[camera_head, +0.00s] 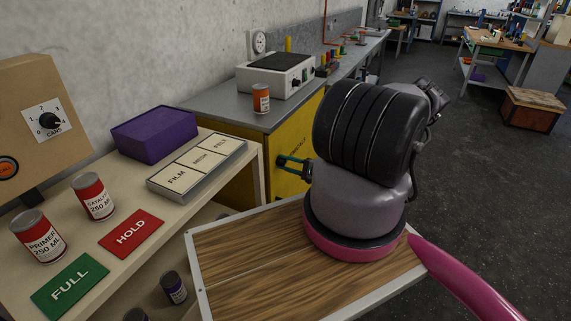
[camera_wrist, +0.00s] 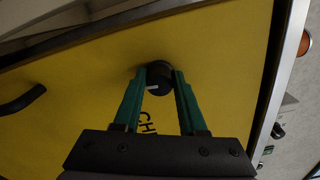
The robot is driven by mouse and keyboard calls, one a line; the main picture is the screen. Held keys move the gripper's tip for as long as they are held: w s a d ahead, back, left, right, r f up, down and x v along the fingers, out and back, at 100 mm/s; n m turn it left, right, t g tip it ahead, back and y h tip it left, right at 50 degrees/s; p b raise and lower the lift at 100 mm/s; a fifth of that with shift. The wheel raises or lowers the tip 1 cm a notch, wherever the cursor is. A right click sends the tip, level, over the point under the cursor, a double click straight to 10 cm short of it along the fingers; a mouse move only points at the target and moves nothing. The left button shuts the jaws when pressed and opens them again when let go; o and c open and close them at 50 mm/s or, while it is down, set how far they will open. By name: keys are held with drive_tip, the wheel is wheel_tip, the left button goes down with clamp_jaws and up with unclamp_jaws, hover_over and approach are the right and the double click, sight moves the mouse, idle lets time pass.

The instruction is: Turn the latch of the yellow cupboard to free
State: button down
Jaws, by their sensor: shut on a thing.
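The yellow cupboard (camera_head: 290,135) stands under the grey counter, and its yellow door (camera_wrist: 70,80) fills most of the wrist view. The latch (camera_wrist: 159,74) is a round black knob on that door with a short white mark at its lower left as pictured. My gripper (camera_wrist: 160,80) has its green fingers on either side of the latch, shut on it. In the head view my gripper (camera_head: 283,163) is at the cupboard front, partly hidden by my arm. Lettering on the door is partly covered by my gripper.
A black handle (camera_wrist: 22,100) is on the same door, apart from my gripper. The cream bench (camera_head: 135,190) with cans and signs is at the left. Floor at the right is open.

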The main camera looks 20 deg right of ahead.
drive_tip(key=shift+n, duration=0.6)
drive_tip(key=shift+c, duration=2.3)
unclamp_jaws()
drive_tip(key=v, duration=1.1)
drive_tip(key=shift+w, duration=0.1)
